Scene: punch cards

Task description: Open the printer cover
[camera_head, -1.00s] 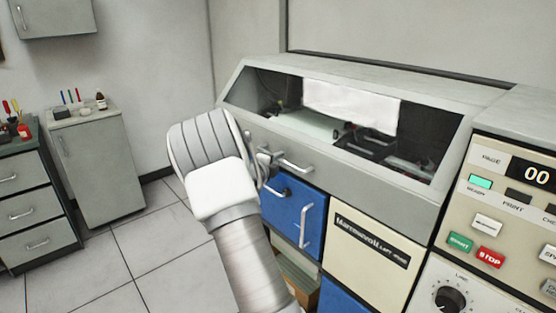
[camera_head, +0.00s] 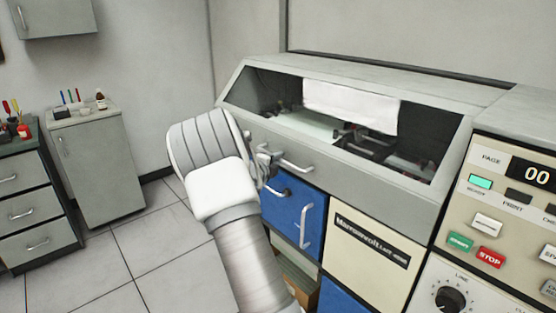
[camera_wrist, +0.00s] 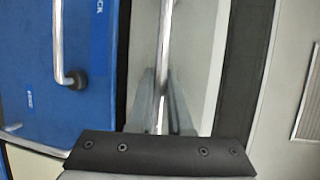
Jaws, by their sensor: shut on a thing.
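The printer cover (camera_head: 370,178) is a grey sloped front with a dark window opening, through which white paper (camera_head: 350,105) shows. Its metal bar handle (camera_head: 297,165) sits on the lower left of the front face. My gripper (camera_head: 268,163) is at the left end of this handle, partly hidden by my wrist. In the wrist view the bar (camera_wrist: 166,35) runs down between the fingers of my gripper (camera_wrist: 162,105), which are shut on it. The cover looks down.
Below are a blue panel (camera_head: 290,208) with its own handle and a cream panel (camera_head: 365,245). A control console (camera_head: 500,220) with buttons adjoins at the right.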

